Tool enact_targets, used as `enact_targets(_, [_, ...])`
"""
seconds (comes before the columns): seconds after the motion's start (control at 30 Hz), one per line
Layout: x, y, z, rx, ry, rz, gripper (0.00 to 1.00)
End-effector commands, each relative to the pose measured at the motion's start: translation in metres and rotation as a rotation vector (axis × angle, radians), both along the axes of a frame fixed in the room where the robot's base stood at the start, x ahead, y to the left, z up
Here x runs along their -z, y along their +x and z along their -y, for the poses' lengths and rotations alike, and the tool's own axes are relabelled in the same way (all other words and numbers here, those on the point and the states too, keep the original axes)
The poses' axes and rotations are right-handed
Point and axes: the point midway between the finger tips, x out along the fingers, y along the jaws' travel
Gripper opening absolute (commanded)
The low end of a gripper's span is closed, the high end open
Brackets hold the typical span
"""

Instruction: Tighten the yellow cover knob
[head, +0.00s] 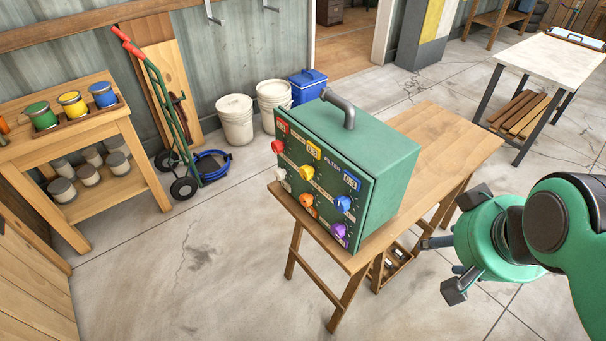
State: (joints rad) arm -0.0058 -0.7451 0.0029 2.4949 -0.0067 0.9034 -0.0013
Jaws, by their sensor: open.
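The yellow knob (306,172) is on the front face of a green filter box (385,165), in the middle of the upper row, below a yellow label. The box stands on a wooden trestle table (455,140). A red knob (278,146) is to its left and a blue knob (343,203) to its right. White, orange (306,200) and purple (338,230) knobs sit in the row below. My gripper (438,267) is open and empty at the right, beyond the table's right side, apart from the box and its knobs.
A grey curved pipe (340,104) rises from the box top. A small wooden crate (394,265) is under the table. A shelf bench (75,135) with paint tins and a hand truck (170,120) stand left. The floor before the knobs is clear.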

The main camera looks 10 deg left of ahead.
Motion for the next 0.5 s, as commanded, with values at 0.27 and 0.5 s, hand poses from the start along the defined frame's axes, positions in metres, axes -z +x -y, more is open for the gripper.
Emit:
enact_targets(0.27, [0.0, 0.018, -0.005, -0.108, -0.099, -0.091, 0.53])
enact_targets(0.5, [0.0, 0.052, -0.015, -0.293, -0.287, -0.231, 0.53])
